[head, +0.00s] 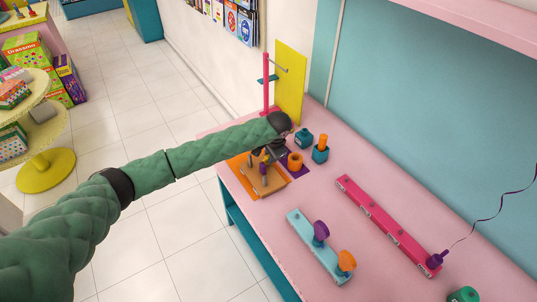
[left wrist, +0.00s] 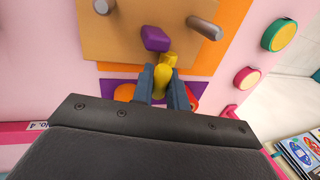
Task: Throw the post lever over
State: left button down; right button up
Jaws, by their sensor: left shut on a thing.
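A tan wooden block (head: 270,186) lies on an orange mat on the pink bench, and it also shows in the left wrist view (left wrist: 125,45). Grey posts (left wrist: 204,28) stick out of it. The post lever has a yellow handle (left wrist: 162,78) and a purple part (left wrist: 156,39) at the block. My left gripper (head: 265,156) reaches over the block's far side. In the left wrist view its two dark fingers (left wrist: 162,88) are shut on the yellow handle. The head view partly hides the grip. My right gripper is not in view.
An orange ring-shaped piece (head: 295,161) and teal blocks (head: 304,138) stand just right of the gripper. A pink upright (head: 266,85) and a yellow panel (head: 291,80) rise behind. Pink (head: 385,222) and light-blue (head: 312,248) bars lie nearer on the bench.

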pick_arm(q)
jog(key=shift+s+d+f+t+y, duration=0.4)
jog(key=shift+s+f+t+y, duration=0.2)
jog(key=shift+t, duration=0.3)
jog(key=shift+s+f+b, duration=0.1)
jog(key=shift+s+b, duration=0.05)
jog(key=shift+b, duration=0.15)
jog(key=shift+t+y, duration=0.3)
jog(key=shift+t, duration=0.1)
jog(key=shift+s+d+f, duration=0.1)
jog(key=shift+s+f, duration=0.05)
jog(key=shift+f, duration=0.05)
